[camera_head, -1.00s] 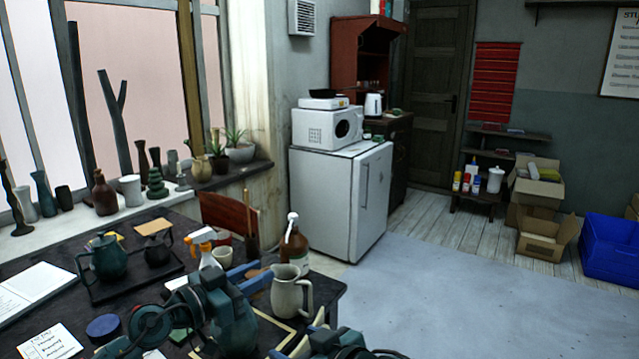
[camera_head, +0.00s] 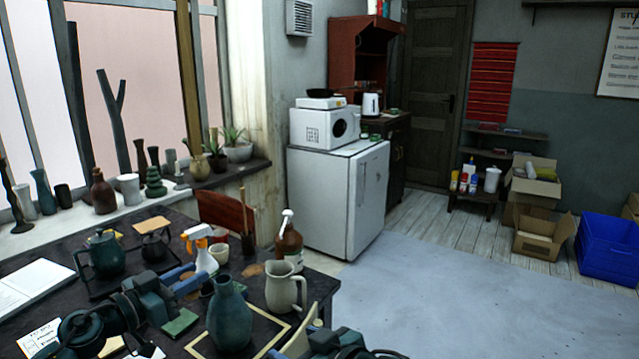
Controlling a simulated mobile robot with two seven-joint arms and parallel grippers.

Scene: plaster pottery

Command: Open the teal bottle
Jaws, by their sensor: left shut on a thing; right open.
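The teal bottle (camera_head: 229,318) stands upright on the dark table, at the edge of a tan-bordered board. I see no stopper on its neck. My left gripper (camera_head: 190,283) is just left of the bottle's neck, apart from it. Its blue fingers are shut on a small tan piece, mostly hidden between them, which looks like the bottle's stopper. My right gripper (camera_head: 298,338) is open and empty at the bottom edge, right of the bottle. Its body is partly cut off by the frame.
A cream pitcher (camera_head: 286,288) stands close behind the bottle on the right, with a brown pump bottle (camera_head: 289,244) beyond it. A spray bottle (camera_head: 203,254) and a cup (camera_head: 219,252) stand behind my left gripper. A teal teapot (camera_head: 104,257) is on a tray at left.

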